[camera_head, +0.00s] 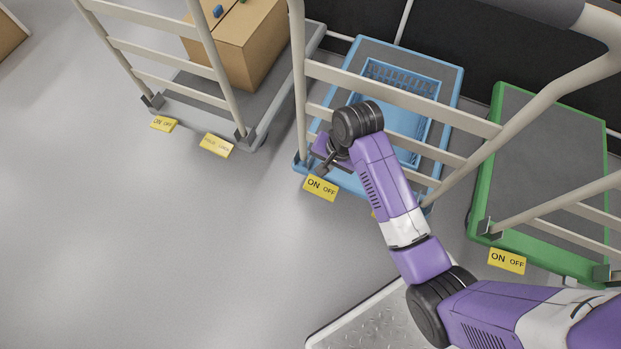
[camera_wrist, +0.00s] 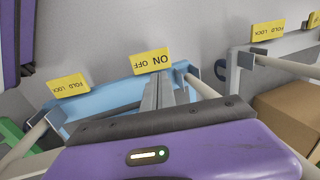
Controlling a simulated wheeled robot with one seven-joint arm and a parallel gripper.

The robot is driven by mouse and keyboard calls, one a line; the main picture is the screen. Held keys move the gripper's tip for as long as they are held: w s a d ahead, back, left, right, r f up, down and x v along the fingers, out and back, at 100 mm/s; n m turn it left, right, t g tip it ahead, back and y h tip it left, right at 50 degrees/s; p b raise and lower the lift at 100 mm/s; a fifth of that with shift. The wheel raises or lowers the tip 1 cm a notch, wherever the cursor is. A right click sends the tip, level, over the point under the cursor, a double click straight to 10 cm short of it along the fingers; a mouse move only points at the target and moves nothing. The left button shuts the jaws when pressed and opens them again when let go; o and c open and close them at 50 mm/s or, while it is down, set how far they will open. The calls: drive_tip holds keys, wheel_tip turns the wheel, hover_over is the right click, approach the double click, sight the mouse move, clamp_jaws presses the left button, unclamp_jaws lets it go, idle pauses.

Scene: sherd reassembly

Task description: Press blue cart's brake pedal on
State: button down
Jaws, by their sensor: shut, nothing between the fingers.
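The blue cart (camera_head: 452,95) stands at the upper middle in the head view, and its near edge shows in the wrist view (camera_wrist: 115,92). Its yellow ON/OFF brake pedal (camera_head: 320,187) sticks out low at the left of its near edge. The pedal appears upside down in the wrist view (camera_wrist: 151,61), with ON at the right. My gripper (camera_head: 325,166) is shut and empty beside the cart's frame, just behind the pedal in the head view. In the wrist view its fingertips (camera_wrist: 158,80) reach the pedal's edge. I cannot tell whether they touch it.
A blue cart FOLD LOCK pedal (camera_wrist: 68,86) sits beside the brake pedal. Cart handle rails stand close around my arm. The floor (camera_head: 140,250) at left is clear.

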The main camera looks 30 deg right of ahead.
sight(308, 184)
drive_tip(key=shift+w, duration=0.1)
drive_tip(key=b+x, duration=0.8)
drive_tip(key=x, duration=0.6)
idle(0.3)
drive_tip(key=shift+w+a+r+g+p, duration=0.2)
drive_tip(key=shift+g+p, duration=0.2)
drive_tip(key=shift+p, duration=0.3)
drive_tip(key=shift+w+a+f+g+h+p, duration=0.3)
drive_tip(key=shift+g+h+p, duration=0.5)
drive_tip(key=shift+p, duration=0.4)
drive_tip(key=shift+w+a+f+p, duration=0.15)
drive_tip(key=shift+w+f+p, duration=0.25)
drive_tip(key=shift+f, duration=0.2)
drive_tip(key=shift+s, duration=0.15)
